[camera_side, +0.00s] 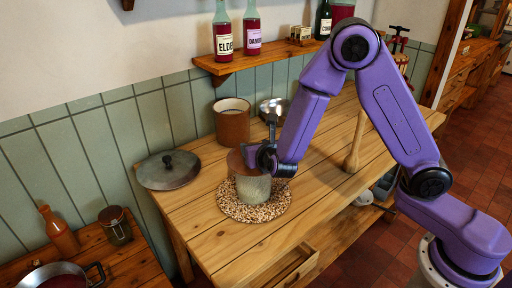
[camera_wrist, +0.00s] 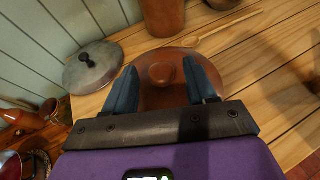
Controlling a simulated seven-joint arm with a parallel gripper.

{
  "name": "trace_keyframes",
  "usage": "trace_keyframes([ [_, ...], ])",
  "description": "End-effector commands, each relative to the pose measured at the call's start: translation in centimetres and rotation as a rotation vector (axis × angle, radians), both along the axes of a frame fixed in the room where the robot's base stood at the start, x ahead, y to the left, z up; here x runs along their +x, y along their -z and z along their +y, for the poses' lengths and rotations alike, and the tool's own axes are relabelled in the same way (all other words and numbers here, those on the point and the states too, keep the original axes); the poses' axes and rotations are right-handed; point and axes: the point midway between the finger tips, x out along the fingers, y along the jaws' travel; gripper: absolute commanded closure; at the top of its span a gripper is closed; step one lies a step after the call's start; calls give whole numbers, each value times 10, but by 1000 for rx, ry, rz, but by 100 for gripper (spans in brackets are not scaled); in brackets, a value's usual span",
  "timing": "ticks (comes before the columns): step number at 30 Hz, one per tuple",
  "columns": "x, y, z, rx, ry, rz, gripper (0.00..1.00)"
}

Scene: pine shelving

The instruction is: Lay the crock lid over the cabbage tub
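The crock lid is a brown round lid with a knob (camera_wrist: 162,75). It shows partly behind my gripper in the side view (camera_side: 234,161), close above or behind the tub; I cannot tell whether it rests on something. My gripper (camera_wrist: 162,68) has its two blue fingers wide apart, one on each side of the knob, with gaps between. In the side view my gripper (camera_side: 268,160) is just above the tub. The cabbage tub (camera_side: 253,190) is a small grey-green pot upright on a woven mat (camera_side: 230,207). The wrist view does not show the tub.
A grey lid with a black knob (camera_side: 168,170) lies at the table's left end. A brown crock (camera_side: 232,122) and a metal pan (camera_side: 273,107) stand at the back. A wooden utensil (camera_side: 355,145) is to the right. A bottle shelf (camera_side: 245,67) hangs above.

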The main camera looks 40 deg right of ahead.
Motion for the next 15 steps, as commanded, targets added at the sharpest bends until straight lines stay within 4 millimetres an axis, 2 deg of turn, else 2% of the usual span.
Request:
trace_keyframes([
  [5, 0, -3, 0, 2, 0, -2, 44],
  [9, 0, -15, 1, 3, 0, -4, 44],
  [15, -36, -30, 17, 2, -6, -3, 44],
])
